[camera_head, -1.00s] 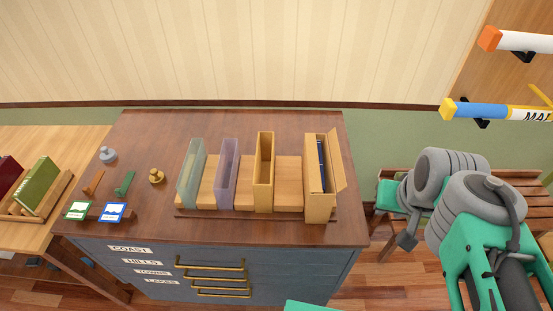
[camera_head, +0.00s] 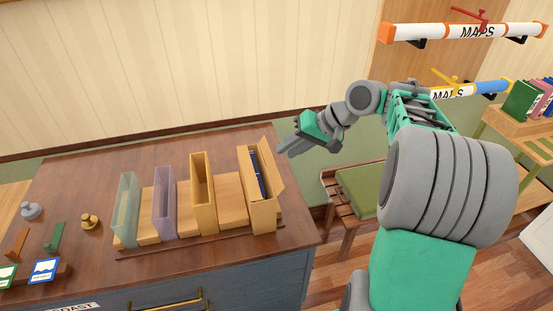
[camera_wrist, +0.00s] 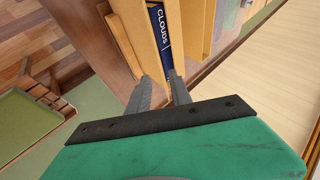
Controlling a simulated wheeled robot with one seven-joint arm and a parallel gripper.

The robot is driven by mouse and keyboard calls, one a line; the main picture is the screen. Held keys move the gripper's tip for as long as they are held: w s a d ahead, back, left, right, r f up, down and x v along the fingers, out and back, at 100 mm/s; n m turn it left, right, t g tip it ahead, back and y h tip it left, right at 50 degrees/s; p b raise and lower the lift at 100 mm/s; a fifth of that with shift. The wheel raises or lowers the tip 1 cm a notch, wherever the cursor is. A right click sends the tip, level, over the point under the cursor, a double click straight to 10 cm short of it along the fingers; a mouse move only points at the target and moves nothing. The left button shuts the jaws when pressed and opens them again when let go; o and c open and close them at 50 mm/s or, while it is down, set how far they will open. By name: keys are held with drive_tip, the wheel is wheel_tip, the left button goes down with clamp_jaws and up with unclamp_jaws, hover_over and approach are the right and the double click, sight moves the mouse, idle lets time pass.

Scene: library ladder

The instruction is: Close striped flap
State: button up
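The tan box (camera_head: 261,215) stands at the right end of the row on the desk. Its flap (camera_head: 268,178) stands open, leaning out to the right; I cannot make out stripes on it. A dark blue book (camera_head: 256,173) is inside the box. In the wrist view the book's spine (camera_wrist: 162,28) reads CLOUDS, between tan panels. My gripper (camera_head: 280,147) is in the air just right of and behind the box, pointing left. In the wrist view my gripper's fingers (camera_wrist: 160,77) are slightly apart with nothing between them. I see no contact with the flap.
A yellow open box (camera_head: 203,213), a purple holder (camera_head: 165,205) and a greenish glass-like holder (camera_head: 126,214) stand left of the tan box. A bench with a green cushion (camera_head: 358,190) is right of the desk. Map tubes (camera_head: 462,31) hang on the wall at right.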

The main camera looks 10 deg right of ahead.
sight(270, 163)
drive_tip(key=x, duration=0.6)
drive_tip(key=shift+d, duration=0.1)
drive_tip(key=shift+c, duration=0.5)
clamp_jaws()
idle(0.6)
